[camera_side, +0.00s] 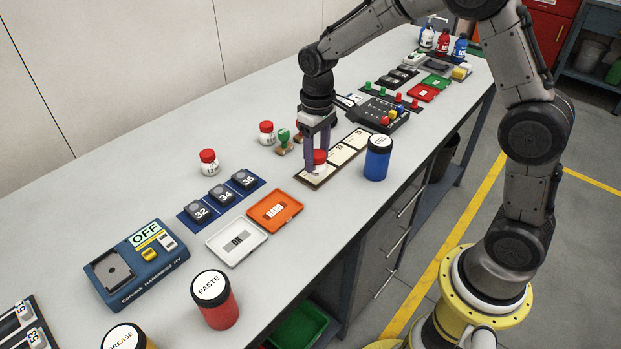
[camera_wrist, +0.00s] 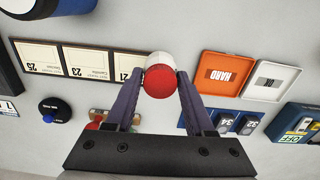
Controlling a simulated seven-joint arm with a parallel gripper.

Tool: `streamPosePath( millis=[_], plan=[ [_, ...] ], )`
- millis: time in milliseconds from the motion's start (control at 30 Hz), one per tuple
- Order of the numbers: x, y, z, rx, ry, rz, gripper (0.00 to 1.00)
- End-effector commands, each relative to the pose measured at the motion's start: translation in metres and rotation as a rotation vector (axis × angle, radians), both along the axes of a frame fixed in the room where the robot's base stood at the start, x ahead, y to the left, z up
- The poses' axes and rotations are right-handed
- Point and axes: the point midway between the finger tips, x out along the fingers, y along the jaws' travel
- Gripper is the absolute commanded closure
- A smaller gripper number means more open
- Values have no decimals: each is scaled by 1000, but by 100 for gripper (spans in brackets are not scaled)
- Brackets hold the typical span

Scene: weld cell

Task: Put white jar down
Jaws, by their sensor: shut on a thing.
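A white jar with a red lid (camera_side: 319,157) is between the fingers of my gripper (camera_side: 318,150). In the wrist view its red lid (camera_wrist: 159,82) faces the camera, with a little of the white body showing beyond it. My gripper (camera_wrist: 158,85) is shut on the jar from both sides. The jar is at the near end of a long board with numbered cream squares (camera_side: 342,154), by the square marked 21 in the wrist view (camera_wrist: 127,66). I cannot tell whether its base touches the board.
Two more red-lidded white jars (camera_side: 208,162) (camera_side: 266,133) stand to the left. A blue jar (camera_side: 377,158) stands close right of the board. A wooden-handled green stamp (camera_side: 283,140) is close behind. Orange HARD tray (camera_side: 274,211) and white OK tray (camera_side: 237,241) lie in front.

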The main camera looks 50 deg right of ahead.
Motion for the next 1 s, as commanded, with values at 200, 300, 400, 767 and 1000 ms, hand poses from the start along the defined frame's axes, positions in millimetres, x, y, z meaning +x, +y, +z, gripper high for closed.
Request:
streamPosePath(
  millis=[200, 300, 400, 767, 1000],
  plan=[
    [1, 0, 0, 0, 0, -48, 100],
    [1, 0, 1, -1, -1, -48, 100],
    [1, 0, 1, -1, -1, -46, 100],
    [24, 0, 59, -1, -8, -43, 100],
    [51, 0, 90, -1, -1, -42, 100]
  ],
)
